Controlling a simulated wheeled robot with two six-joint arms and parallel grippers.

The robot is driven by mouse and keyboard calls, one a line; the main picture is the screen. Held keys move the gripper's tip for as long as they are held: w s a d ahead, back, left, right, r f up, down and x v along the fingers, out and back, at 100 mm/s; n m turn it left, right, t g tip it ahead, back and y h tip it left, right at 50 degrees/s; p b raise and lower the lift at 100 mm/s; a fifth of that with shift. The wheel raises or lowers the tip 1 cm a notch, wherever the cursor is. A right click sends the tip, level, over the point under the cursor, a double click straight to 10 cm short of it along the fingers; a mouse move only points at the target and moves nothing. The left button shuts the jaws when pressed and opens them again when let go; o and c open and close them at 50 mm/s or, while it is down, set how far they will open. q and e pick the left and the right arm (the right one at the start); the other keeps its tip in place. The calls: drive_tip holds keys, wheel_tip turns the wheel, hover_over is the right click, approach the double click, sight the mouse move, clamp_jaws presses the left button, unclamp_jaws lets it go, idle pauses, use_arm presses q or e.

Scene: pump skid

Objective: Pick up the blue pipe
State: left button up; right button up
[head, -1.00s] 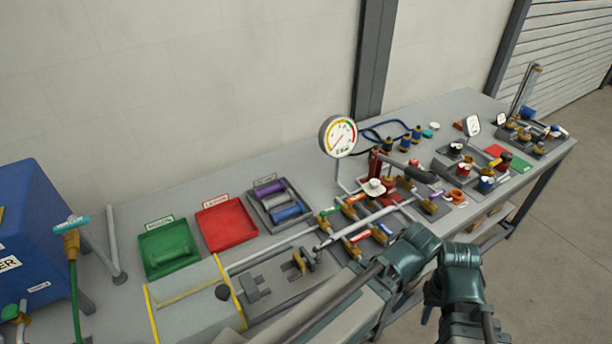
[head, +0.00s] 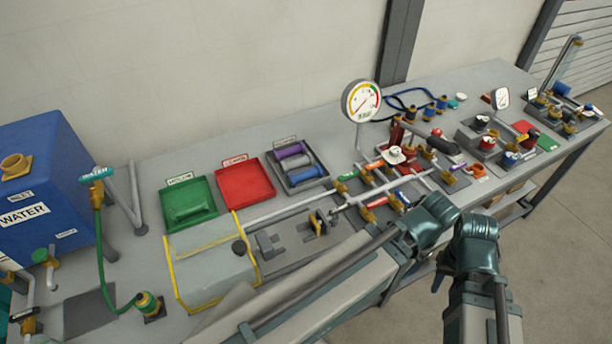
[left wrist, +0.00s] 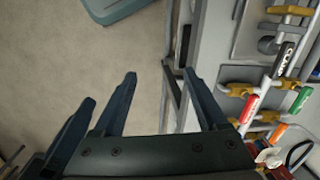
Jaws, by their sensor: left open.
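The blue pipe (head: 306,175) is a short blue cylinder lying in the front part of a grey tray (head: 324,182) on the bench. A grey and a purple cylinder (head: 289,151) lie behind it. In the left wrist view, my left gripper (left wrist: 159,75) is open and empty, with its fingers over the floor beside the bench edge. The blue pipe is not seen there. In the head view, a dark blue tip (head: 438,283) beside the right arm may belong to my right gripper; its jaws are hidden. Neither gripper is seen at the blue pipe.
A red tray (head: 245,187) and a green tray (head: 189,202) stand left of the grey one. A pressure gauge (head: 361,101) and valves with coloured handles stand to its right. A blue water tank (head: 45,190) is at the left. Bare bench lies behind the trays.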

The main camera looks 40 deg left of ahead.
use_arm(q)
drive_tip(key=shift+c, duration=1)
drive_tip(key=shift+h, duration=0.7)
drive_tip(key=w+a, duration=0.7)
drive_tip(key=shift+w+a, duration=0.3)
drive_tip(key=shift+a, duration=0.05)
drive_tip(key=shift+c, duration=0.5)
drive_tip(key=m+t+h, duration=0.1)
drive_tip(key=t+h, duration=0.2)
approach(301, 174)
drive_tip(key=b+x, duration=0.2)
drive_tip(key=b, duration=0.1)
drive_tip(key=b+x, duration=0.2)
drive_tip(key=b, duration=0.2)
drive_tip(key=shift+a+f, duration=0.2)
drive_tip(key=shift+f, duration=0.05)
drive_tip(key=shift+w+d+f+b, duration=0.2)
drive_tip(key=shift+f+b, duration=0.1)
drive_tip(key=shift+b, duration=0.15)
